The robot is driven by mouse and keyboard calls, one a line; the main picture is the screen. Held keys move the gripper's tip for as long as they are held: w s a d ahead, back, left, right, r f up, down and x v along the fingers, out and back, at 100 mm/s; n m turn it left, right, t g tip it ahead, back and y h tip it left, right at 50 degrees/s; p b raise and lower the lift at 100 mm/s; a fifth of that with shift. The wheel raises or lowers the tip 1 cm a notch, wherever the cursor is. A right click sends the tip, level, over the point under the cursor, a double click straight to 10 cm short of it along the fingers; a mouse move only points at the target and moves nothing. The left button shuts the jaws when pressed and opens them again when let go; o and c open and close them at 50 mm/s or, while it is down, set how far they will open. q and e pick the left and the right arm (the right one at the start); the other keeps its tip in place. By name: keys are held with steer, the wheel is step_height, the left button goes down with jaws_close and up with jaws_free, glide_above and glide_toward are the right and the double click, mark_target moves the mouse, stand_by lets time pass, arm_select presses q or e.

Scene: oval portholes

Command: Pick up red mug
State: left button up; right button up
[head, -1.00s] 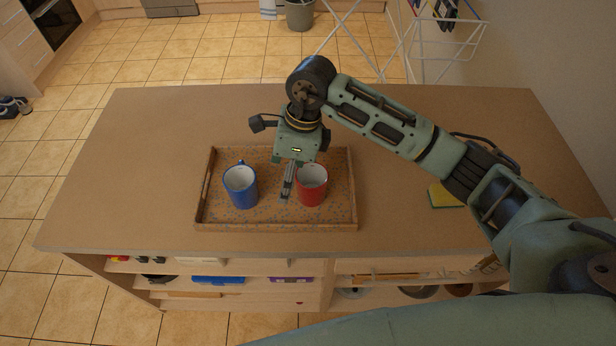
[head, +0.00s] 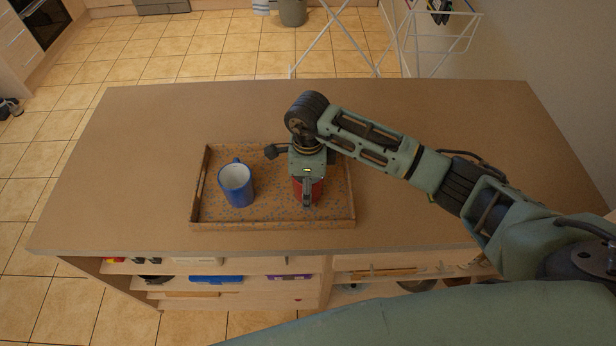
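The red mug (head: 317,191) stands in the right part of the speckled tray (head: 270,222), mostly hidden behind my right gripper (head: 307,192). The gripper points down over the mug, and one finger shows in front of the mug's near side. Whether the fingers press on the mug or are still apart from it cannot be told. The mug's rim and handle are hidden. My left gripper is not in view.
A blue mug (head: 236,187) with a white inside stands in the left part of the tray. The tray has raised walls and sits on a brown countertop (head: 150,130) with wide clear room around it. Shelves with items lie below the front edge.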

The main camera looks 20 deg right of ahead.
steer(key=shift+f, duration=0.3)
steer(key=c, duration=1.4)
steer(key=shift+c, duration=0.4)
steer(key=shift+r, duration=0.15)
